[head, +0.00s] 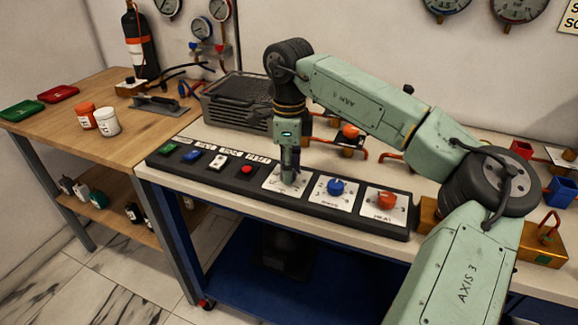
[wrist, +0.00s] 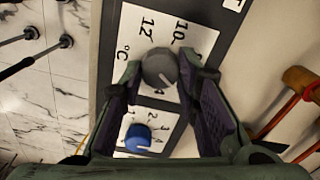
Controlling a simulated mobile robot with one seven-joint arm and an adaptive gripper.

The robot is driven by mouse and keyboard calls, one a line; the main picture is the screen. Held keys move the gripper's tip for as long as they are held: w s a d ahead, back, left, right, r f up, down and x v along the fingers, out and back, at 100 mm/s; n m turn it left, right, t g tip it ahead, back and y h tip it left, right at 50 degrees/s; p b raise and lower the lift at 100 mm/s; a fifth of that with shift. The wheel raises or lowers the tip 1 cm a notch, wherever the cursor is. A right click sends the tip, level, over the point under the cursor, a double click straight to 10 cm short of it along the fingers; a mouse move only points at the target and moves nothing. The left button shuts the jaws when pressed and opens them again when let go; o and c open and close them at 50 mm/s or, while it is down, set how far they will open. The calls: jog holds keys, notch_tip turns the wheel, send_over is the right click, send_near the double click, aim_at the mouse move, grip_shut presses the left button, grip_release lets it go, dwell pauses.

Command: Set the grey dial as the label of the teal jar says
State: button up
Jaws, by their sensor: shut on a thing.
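The grey dial (wrist: 160,67) sits on a white plate (wrist: 160,36) of the dark panel, with 10, 12 and °C printed on the plate. My gripper (wrist: 164,74) has its two fingers closed on either side of the dial. In the head view my gripper (head: 289,178) points down onto the leftmost dial plate (head: 272,184) and hides the dial. The dial's pointer is hard to read. A teal jar (head: 99,200) appears to stand on the lower shelf of the wooden table at left; its label is too small to read.
A blue dial (head: 336,187) and an orange dial (head: 386,200) are to the right on the same panel (head: 300,210). Green, blue, white and red buttons (head: 247,170) lie to the left. A grey ribbed unit (head: 240,98) stands behind. Orange and white jars (head: 107,121) stand on the wooden table.

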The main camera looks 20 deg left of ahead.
jog(key=n, duration=0.6)
jog(key=shift+n+p, duration=0.3)
jog(key=n, duration=0.5)
jog(key=shift+w+a+p, duration=0.1)
jog(key=shift+p, duration=0.2)
jog(key=shift+n, duration=0.3)
jog(key=o, duration=1.2)
jog(key=shift+c, duration=0.2)
notch_tip(320, 180, up, 12)
